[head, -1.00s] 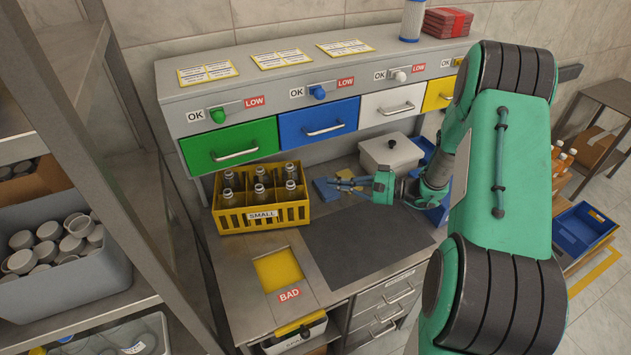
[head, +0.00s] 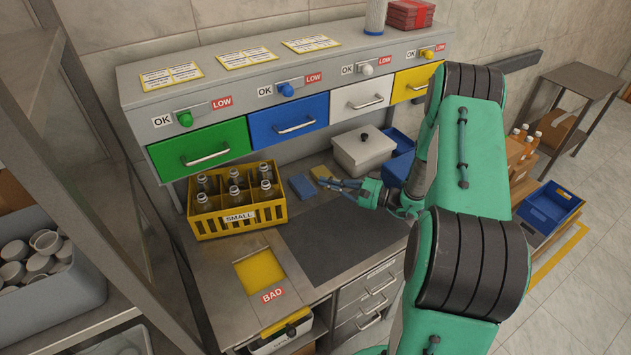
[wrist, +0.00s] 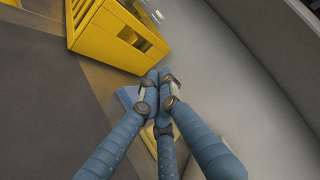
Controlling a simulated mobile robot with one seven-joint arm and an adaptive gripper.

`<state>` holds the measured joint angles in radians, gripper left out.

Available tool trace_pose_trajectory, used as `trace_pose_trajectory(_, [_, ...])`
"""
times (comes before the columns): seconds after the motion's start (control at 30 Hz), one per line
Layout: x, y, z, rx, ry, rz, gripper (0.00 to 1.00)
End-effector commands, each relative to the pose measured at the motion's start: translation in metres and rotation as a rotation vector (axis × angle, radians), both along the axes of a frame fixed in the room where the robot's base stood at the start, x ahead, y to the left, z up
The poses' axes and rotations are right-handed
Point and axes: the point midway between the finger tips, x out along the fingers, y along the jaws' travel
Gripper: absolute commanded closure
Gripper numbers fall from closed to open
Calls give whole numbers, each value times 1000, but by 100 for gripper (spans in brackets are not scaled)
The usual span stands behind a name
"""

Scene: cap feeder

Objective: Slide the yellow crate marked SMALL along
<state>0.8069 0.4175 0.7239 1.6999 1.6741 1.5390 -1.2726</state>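The yellow crate marked SMALL (head: 238,218) stands upright on the left part of the bench, below the green and blue drawers. It holds several clear bottles (head: 235,180). The crate (wrist: 118,32) also shows at the top of the wrist view. My gripper (head: 322,183) is to the right of the crate, with a gap between them. In the wrist view its blue fingers (wrist: 156,82) come together at the tips with nothing seen between them. The crate's far side is hidden.
A blue sponge (head: 301,186) and a yellow one (head: 321,172) lie right of the crate. A lidded grey box (head: 363,153) stands behind my gripper. A dark mat (head: 340,235) lies clear in front. The BAD opening (head: 260,270) is at the front left.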

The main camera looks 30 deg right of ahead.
Motion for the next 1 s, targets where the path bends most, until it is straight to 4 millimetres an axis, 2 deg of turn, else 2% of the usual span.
trace_pose_trajectory(0.27, [22, 18, -1, 0, 0, 3, 100])
trace_pose_trajectory(0.7, [75, 59, -1, 1, 1, 4, 100])
trace_pose_trajectory(1.0, [78, 91, 0, 1, 1, 1, 100])
